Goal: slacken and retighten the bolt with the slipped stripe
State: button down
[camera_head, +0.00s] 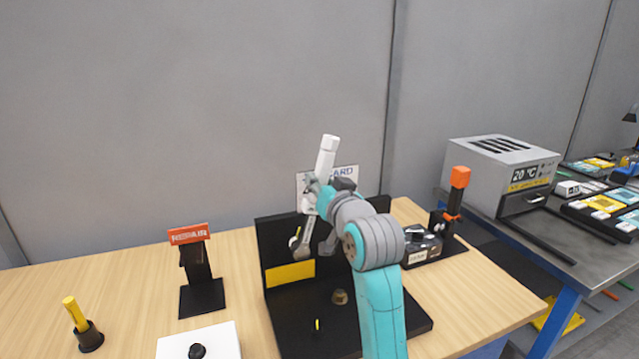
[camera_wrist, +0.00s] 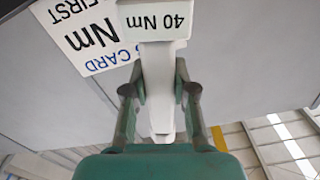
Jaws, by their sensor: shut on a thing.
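My gripper (camera_head: 316,193) is shut on a white wrench (camera_head: 327,155), whose end face reads "40 Nm" in the wrist view (camera_wrist: 160,22). The wrench stands nearly upright, with its grey head low in front of the black fixture's back panel (camera_head: 275,232). A bolt with a yellow stripe (camera_head: 296,236) shows on that panel beside the wrench. I cannot tell whether the head touches it. A brass-coloured bolt (camera_head: 340,297) and a small yellow mark (camera_head: 317,325) show on the fixture's base. I cannot tell which stripe has slipped; my arm hides part of the fixture.
A white card (camera_head: 344,171) stands behind the wrench. At left are a red "REPAIR" stand (camera_head: 189,234), a yellow stick in a black cup (camera_head: 90,338) and a white box with a black knob (camera_head: 221,341). An orange-handled tool (camera_head: 459,178) and a grey heater (camera_head: 487,172) are at right.

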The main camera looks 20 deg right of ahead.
jog(key=shift+d+f+m, duration=0.15)
jog(key=shift+d+m, duration=0.35)
jog(key=shift+d, duration=0.3)
dwell(0.7)
jog(key=shift+a, duration=0.1)
jog(key=shift+a+n, duration=0.3)
jog(key=shift+a, duration=0.05)
jog(key=shift+s, duration=0.15)
jog(key=shift+s, duration=2.15)
